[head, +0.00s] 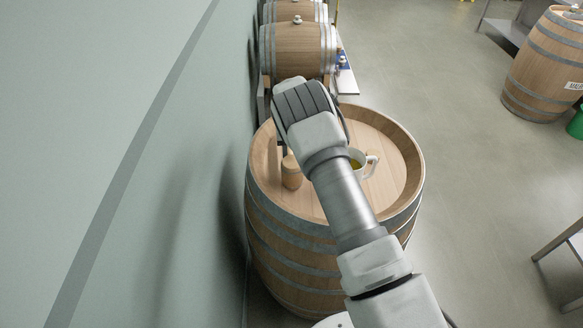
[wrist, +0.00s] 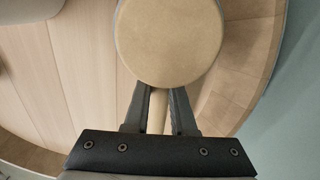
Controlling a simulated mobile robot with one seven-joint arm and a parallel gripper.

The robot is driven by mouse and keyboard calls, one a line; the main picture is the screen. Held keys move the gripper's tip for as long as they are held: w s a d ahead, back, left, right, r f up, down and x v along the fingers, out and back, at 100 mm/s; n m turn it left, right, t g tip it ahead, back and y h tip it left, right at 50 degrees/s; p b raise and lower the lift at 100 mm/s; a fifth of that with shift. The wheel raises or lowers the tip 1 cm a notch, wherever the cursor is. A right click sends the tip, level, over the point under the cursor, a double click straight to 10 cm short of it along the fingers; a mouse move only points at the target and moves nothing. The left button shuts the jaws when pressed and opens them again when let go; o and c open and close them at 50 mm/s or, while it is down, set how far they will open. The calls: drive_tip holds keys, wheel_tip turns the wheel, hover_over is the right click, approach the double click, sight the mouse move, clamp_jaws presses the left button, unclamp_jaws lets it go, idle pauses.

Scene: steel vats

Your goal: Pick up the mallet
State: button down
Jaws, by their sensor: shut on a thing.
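The mallet (wrist: 168,38) shows in the wrist view as a round tan wooden head with a pale handle (wrist: 157,110) below it. My gripper (wrist: 160,92) has its two dark fingers closed on the handle just below the head. In the head view the mallet (head: 291,172) shows as a small wooden cylinder at the left of the barrel top, partly hidden by my arm. My gripper is mostly hidden behind my wrist there. I cannot tell whether the mallet touches the barrel top.
The upright barrel (head: 300,262) has a raised rim around its top. A white mug (head: 371,165) with yellowish contents stands on it, right of the mallet and partly behind my arm. A wall (head: 130,150) is close on the left. More barrels (head: 297,50) lie behind. Open floor is right.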

drive_tip(key=shift+w+r, duration=0.1)
drive_tip(key=shift+r, duration=0.15)
wheel_tip(320, 180, up, 10)
drive_tip(key=shift+f+b, duration=0.1)
drive_tip(key=shift+b, duration=1)
drive_tip(key=c, duration=1.3)
unclamp_jaws()
clamp_jaws()
